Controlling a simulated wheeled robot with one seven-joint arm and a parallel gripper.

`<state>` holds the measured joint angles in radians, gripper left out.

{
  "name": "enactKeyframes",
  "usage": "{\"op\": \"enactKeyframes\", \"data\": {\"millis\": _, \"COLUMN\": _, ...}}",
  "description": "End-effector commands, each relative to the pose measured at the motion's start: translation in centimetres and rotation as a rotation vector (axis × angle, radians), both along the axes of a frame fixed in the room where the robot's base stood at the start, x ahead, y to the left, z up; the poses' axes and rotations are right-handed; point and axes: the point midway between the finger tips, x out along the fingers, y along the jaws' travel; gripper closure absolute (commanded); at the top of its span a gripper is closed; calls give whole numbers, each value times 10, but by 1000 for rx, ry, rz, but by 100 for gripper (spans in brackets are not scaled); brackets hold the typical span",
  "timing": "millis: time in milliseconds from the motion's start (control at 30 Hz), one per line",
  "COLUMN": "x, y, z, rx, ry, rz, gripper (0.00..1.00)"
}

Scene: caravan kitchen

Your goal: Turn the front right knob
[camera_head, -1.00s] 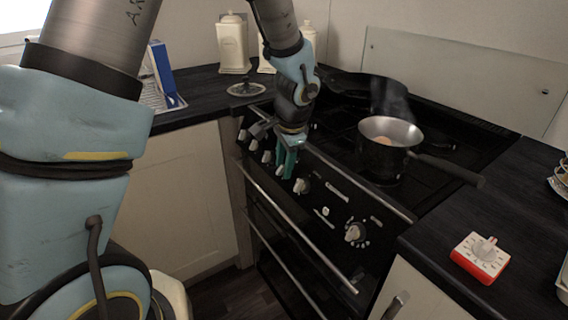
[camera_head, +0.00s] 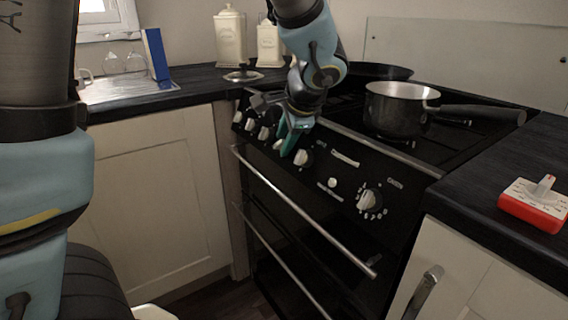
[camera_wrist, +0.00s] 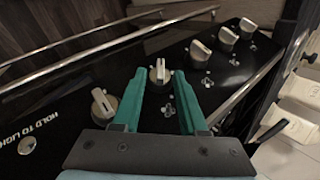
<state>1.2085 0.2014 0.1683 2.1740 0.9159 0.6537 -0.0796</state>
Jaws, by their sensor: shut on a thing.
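My gripper (camera_head: 289,142) has green fingers and is at the black front panel of the cooker (camera_head: 345,185). In the wrist view, the gripper (camera_wrist: 161,80) has one finger on each side of a pale knob (camera_wrist: 160,73); it is shut on this knob, whose grip bar points roughly toward the top of the picture. In the head view the fingers partly cover this knob. A neighbouring knob (camera_head: 303,157) is just to the right in the head view; it also shows at the left of the wrist view (camera_wrist: 103,105). Several more knobs (camera_wrist: 200,50) run along the panel.
A larger oven dial (camera_head: 368,200) is farther right, above the oven handle rail (camera_head: 300,215). A saucepan (camera_head: 398,108) stands on the hob with its handle pointing right. A red and white timer (camera_head: 535,204) lies on the right worktop. Two cream canisters (camera_head: 230,38) stand behind.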

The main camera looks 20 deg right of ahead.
Motion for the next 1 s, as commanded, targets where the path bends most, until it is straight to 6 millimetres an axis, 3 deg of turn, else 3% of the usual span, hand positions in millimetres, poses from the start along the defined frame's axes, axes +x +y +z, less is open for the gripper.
{"op": "enactKeyframes", "data": {"millis": 33, "x": -2, "y": -1, "z": -12, "rx": 2, "ry": -30, "rz": -17, "gripper": 100}}
{"op": "enactKeyframes", "data": {"millis": 1000, "x": -9, "y": 5, "z": -23, "rx": 119, "ry": -620, "rz": -291, "gripper": 100}}
